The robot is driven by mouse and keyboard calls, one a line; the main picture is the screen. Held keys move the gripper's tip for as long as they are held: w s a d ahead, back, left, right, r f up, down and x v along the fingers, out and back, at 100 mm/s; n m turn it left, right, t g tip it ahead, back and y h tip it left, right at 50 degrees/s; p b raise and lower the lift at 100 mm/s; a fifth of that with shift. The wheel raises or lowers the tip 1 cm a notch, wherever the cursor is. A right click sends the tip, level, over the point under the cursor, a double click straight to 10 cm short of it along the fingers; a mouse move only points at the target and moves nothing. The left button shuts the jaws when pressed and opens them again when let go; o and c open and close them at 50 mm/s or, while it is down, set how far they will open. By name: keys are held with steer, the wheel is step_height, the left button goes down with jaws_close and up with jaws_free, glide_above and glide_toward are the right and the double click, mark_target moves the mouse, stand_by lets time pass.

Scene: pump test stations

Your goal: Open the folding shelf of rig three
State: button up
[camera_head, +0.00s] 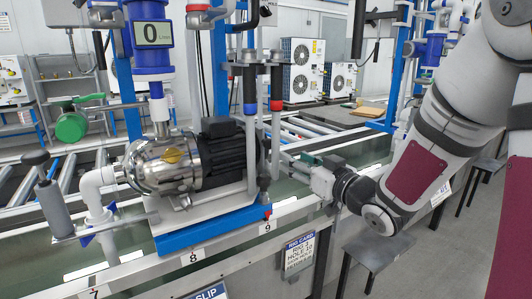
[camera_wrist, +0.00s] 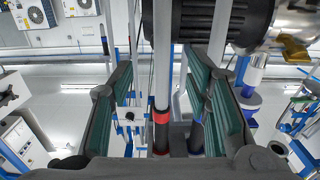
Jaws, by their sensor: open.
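My gripper (camera_head: 300,165) reaches left over the rail, beside the pump's motor end. In the wrist view its dark green finger pads (camera_wrist: 160,75) stand apart and hold nothing. A grey upright pipe with a red band (camera_wrist: 162,118) shows between the fingers; I cannot tell its exact distance. In the head view this pipe (camera_head: 276,105) stands just left of the fingertips. A flat grey shelf (camera_head: 380,249) sticks out level below my wrist, and another grey shelf (camera_head: 487,163) is farther back at the right. No readable mark shows which shelf belongs to rig three.
The steel pump with its black motor (camera_head: 222,153) stands on a blue-edged base at the left. A grey lever (camera_head: 52,200) stands at far left. Open floor (camera_head: 430,265) lies at the right.

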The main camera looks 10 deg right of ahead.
mark_target(270, 145)
steer(key=b+x, duration=0.2)
steer(key=x, duration=1.1)
steer(key=shift+w, duration=0.1)
jaws_close()
